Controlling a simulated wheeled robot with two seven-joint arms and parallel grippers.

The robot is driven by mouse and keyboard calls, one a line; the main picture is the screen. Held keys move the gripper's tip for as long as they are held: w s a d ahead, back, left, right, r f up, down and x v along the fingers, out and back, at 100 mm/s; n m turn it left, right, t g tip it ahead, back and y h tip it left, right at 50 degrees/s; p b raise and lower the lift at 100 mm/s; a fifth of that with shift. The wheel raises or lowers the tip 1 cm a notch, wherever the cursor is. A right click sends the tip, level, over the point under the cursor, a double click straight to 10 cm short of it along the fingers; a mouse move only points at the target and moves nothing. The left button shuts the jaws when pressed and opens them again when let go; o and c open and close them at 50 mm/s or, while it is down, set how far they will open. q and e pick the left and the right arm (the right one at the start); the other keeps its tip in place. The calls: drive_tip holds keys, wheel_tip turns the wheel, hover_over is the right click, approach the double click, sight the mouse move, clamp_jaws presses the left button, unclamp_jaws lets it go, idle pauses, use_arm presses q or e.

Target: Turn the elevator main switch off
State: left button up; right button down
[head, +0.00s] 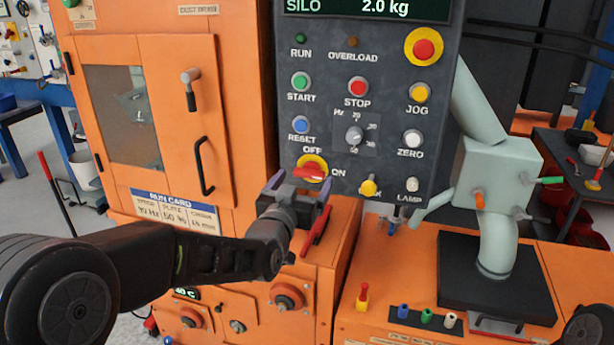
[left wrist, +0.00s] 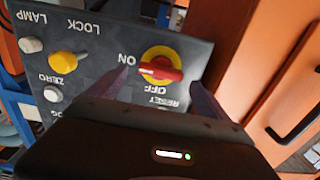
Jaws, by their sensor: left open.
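The main switch (head: 312,168) is a red handle on a yellow disc at the lower left of the dark control panel (head: 385,110). OFF is printed above it and ON to its right. In the left wrist view the panel appears upside down, and the switch's red handle (left wrist: 160,70) lies level, its pale-marked end towards ON. My left gripper (head: 299,186) is open just in front of the switch. In the left wrist view its fingers (left wrist: 161,80) stand on either side of the handle; I see no contact. My right gripper is out of view.
A yellow lock knob (head: 368,186) and white lamp knob (head: 412,185) sit right of the switch. Start, stop and reset buttons are above. An orange cabinet door (head: 180,120) with a black handle is left; a pale green post (head: 490,190) stands right.

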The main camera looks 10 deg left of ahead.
sight(310, 173)
use_arm(q)
drive_tip(key=shift+w+d, duration=0.1)
drive_tip(key=shift+w, duration=1.35)
drive_tip(key=shift+c, duration=0.4)
drive_tip(key=c, duration=1.3)
